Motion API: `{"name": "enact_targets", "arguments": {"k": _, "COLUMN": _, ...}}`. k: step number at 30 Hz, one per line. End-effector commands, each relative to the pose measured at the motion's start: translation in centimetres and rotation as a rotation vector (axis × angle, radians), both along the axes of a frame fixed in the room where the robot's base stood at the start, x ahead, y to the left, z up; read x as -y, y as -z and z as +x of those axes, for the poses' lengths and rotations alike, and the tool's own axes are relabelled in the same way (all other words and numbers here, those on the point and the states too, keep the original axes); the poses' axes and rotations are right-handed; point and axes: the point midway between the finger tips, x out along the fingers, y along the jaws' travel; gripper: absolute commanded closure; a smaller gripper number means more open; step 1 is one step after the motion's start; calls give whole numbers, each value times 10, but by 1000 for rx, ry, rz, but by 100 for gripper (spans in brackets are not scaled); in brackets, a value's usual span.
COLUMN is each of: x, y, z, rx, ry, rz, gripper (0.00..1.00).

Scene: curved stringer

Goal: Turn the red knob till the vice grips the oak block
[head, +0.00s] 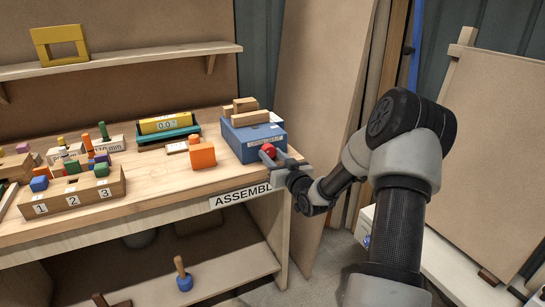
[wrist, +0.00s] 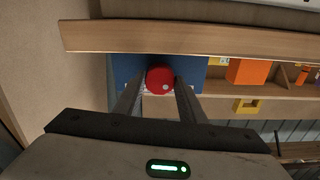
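The red knob (head: 268,149) is on the front of a blue box-shaped body (head: 250,135), which I take to be the vice. Pale wooden pieces (head: 249,118) lie on its top; I cannot tell which is the oak block or whether it is gripped. My gripper (head: 277,158) is at the knob, with a finger on either side. In the wrist view the round red knob (wrist: 160,79) fills most of the space between the fingertips and bears a small pale dot at its lower right. I cannot tell whether the fingers touch it.
An orange block (head: 202,155) stands left of the blue body. A numbered wooden rack (head: 75,195) with coloured pieces and a teal tray (head: 168,136) holding a yellow piece are farther left. The bench front edge, labelled ASSEMBL (head: 240,196), is just below my gripper.

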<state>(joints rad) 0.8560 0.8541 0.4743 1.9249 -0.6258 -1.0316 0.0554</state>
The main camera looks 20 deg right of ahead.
Motion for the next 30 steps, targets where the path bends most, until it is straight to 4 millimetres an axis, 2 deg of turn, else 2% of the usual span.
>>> {"name": "enact_targets", "arguments": {"k": 1, "x": 0, "y": 0, "z": 0, "rx": 0, "ry": 0, "rz": 0, "gripper": 77}}
{"name": "enact_targets", "arguments": {"k": 3, "x": 0, "y": 0, "z": 0, "rx": 0, "ry": 0, "rz": 0, "gripper": 86}}
{"name": "enact_targets", "arguments": {"k": 14, "x": 0, "y": 0, "z": 0, "rx": -2, "ry": 0, "rz": 63, "gripper": 86}}
{"name": "enact_targets", "arguments": {"k": 20, "x": 0, "y": -1, "z": 0, "rx": -7, "ry": 0, "rz": 193, "gripper": 86}}
{"name": "enact_targets", "arguments": {"k": 30, "x": 0, "y": -1, "z": 0, "rx": -16, "ry": 0, "rz": 510, "gripper": 86}}
